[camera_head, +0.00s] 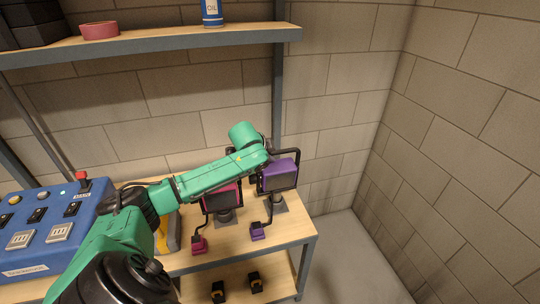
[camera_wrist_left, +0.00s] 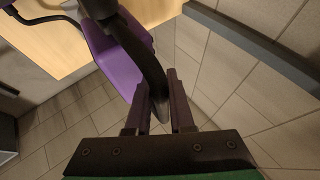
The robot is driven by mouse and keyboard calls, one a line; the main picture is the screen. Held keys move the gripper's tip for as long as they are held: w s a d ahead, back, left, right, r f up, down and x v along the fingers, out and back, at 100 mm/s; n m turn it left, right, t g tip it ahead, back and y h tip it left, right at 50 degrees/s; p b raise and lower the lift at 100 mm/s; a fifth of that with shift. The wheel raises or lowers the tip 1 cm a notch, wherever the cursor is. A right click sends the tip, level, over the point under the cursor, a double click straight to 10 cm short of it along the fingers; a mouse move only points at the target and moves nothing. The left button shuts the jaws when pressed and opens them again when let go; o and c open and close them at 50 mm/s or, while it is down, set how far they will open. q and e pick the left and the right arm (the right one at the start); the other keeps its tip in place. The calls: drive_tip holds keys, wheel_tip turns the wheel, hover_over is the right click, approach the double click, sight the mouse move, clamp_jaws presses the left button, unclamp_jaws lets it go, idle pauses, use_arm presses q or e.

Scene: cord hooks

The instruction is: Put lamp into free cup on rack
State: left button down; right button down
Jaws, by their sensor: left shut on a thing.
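A purple lamp (camera_head: 278,175) with a dark face and a black handle is at the right end of the bench. My left gripper (camera_wrist_left: 163,105) is shut on its black handle; the fingers are mostly hidden behind my arm in the head view. The purple body (camera_wrist_left: 116,62) shows beside the fingers in the left wrist view. A dark holder (camera_head: 279,205) shows just below the purple lamp; whether the lamp sits in it is unclear. A magenta lamp (camera_head: 222,198) stands to the left above another dark holder (camera_head: 225,216). My right gripper is out of view.
A purple plug (camera_head: 258,231) and a magenta plug (camera_head: 199,245) lie on the bench with black cords. A blue control box (camera_head: 45,225) stands at the left. A shelf (camera_head: 150,42) crosses above. A grey post (camera_head: 278,90) rises behind the lamps; block walls close the right.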

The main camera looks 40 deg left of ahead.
sight(270, 165)
use_arm(q)
drive_tip(key=shift+f+b, duration=0.65)
drive_tip(key=shift+f, duration=1.3)
drive_tip(key=c, duration=0.7)
unclamp_jaws()
drive_tip(key=shift+s+d, duration=0.1)
drive_tip(key=shift+f, duration=0.15)
drive_tip(key=p+v, duration=0.2)
drive_tip(key=v, duration=1.2)
drive_tip(key=shift+s+r, duration=0.2)
drive_tip(key=shift+r, duration=0.15)
